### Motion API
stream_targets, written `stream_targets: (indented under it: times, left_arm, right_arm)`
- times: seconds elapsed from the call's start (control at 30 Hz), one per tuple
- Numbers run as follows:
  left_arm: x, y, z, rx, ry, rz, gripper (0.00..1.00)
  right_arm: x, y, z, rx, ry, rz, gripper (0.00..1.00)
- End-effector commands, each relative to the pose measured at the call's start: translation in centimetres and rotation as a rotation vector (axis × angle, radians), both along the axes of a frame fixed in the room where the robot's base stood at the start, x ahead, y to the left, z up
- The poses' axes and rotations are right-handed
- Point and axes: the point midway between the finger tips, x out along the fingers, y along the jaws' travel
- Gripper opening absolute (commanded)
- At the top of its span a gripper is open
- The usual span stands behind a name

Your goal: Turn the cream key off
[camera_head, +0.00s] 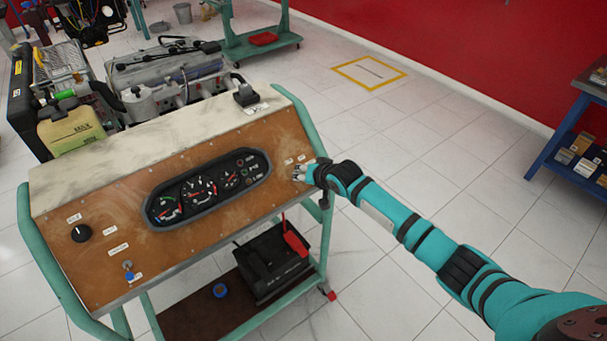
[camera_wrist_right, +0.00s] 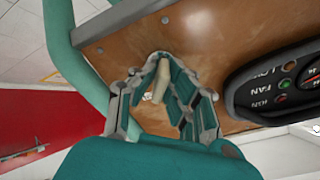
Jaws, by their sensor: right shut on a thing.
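The cream key (camera_wrist_right: 161,78) shows in the right wrist view, sticking out of the brown wooden panel (camera_wrist_right: 205,52). My right gripper (camera_wrist_right: 160,82) is at the key, with its fingers on either side of it and shut on it. In the head view my right gripper (camera_head: 306,172) is at the right end of the panel (camera_head: 120,205) and hides the key. My left gripper is not in view.
A dark gauge cluster (camera_head: 207,189) sits mid-panel. A black knob (camera_head: 81,233) and a blue-tipped switch (camera_head: 128,275) are at its left. A battery (camera_head: 272,262) stands on the cart's lower shelf.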

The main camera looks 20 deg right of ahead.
Motion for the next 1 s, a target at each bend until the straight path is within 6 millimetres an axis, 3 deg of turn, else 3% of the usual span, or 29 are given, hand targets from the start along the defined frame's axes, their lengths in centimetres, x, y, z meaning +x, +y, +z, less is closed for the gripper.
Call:
stream_targets:
  times: [1.0]
  left_arm:
    - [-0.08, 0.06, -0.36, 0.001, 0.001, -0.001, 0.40]
  right_arm:
    - [0.00, 0.03, -0.06, -0.444, -0.160, 0.423, 0.00]
